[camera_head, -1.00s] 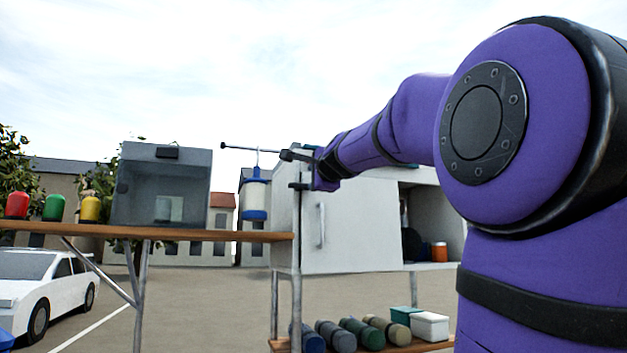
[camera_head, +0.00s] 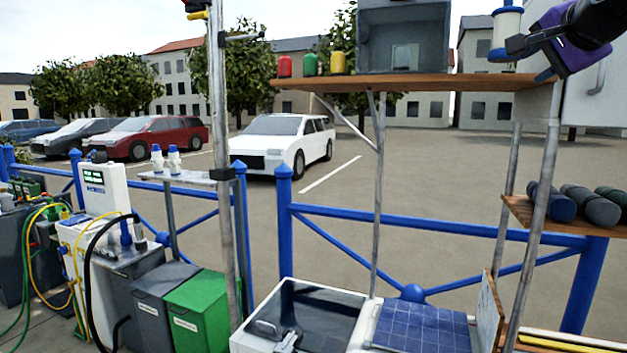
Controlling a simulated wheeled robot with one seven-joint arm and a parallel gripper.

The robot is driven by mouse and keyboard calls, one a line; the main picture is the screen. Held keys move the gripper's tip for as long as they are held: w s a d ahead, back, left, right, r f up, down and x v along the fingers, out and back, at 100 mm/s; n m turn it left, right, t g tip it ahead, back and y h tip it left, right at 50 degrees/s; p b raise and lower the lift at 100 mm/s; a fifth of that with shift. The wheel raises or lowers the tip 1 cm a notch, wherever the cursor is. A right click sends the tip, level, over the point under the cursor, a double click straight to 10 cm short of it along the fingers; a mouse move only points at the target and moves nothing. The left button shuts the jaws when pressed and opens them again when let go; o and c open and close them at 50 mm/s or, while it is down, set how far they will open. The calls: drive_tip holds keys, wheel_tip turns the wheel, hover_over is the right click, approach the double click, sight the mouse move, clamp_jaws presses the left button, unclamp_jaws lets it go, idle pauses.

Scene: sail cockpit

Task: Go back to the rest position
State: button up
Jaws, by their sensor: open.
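My gripper (camera_head: 527,61) is at the upper right, at the end of my purple and black arm. Its dark fingers are spread apart, and I see nothing held between them. A white and blue lantern-like thing (camera_head: 507,26) is just left of the gripper, its top cut off by the frame. The upper finger reaches close to its lower part; I cannot tell whether they touch. Most of my arm is out of view.
A wooden shelf (camera_head: 440,84) carries a grey box (camera_head: 403,66) and red, green and yellow bottles. A metal pole (camera_head: 220,150) stands left of it. A blue railing (camera_head: 420,224), bins and an open sink-like box (camera_head: 300,318) are below. Rolled cylinders lie on a lower right shelf.

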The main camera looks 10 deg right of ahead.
drive_tip(key=s+a+f+n+g+y, duration=0.1)
drive_tip(key=s+a+f+n+g, duration=0.1)
drive_tip(key=s+a+f+n, duration=0.3)
drive_tip(key=s+a+f+n+g+y, duration=0.1)
drive_tip(key=s+a+f+n+g, duration=0.2)
drive_tip(key=f, duration=1)
drive_tip(key=s+a+f+n+g+y, duration=0.1)
drive_tip(key=s+a+f+n+g, duration=0.2)
drive_tip(key=s+a+f+n, duration=0.4)
wheel_tip(320, 180, down, 3)
drive_tip(key=shift+s+a+r+n, duration=0.15)
drive_tip(key=shift+s+a+n, duration=0.15)
drive_tip(key=shift+s+a, duration=0.5)
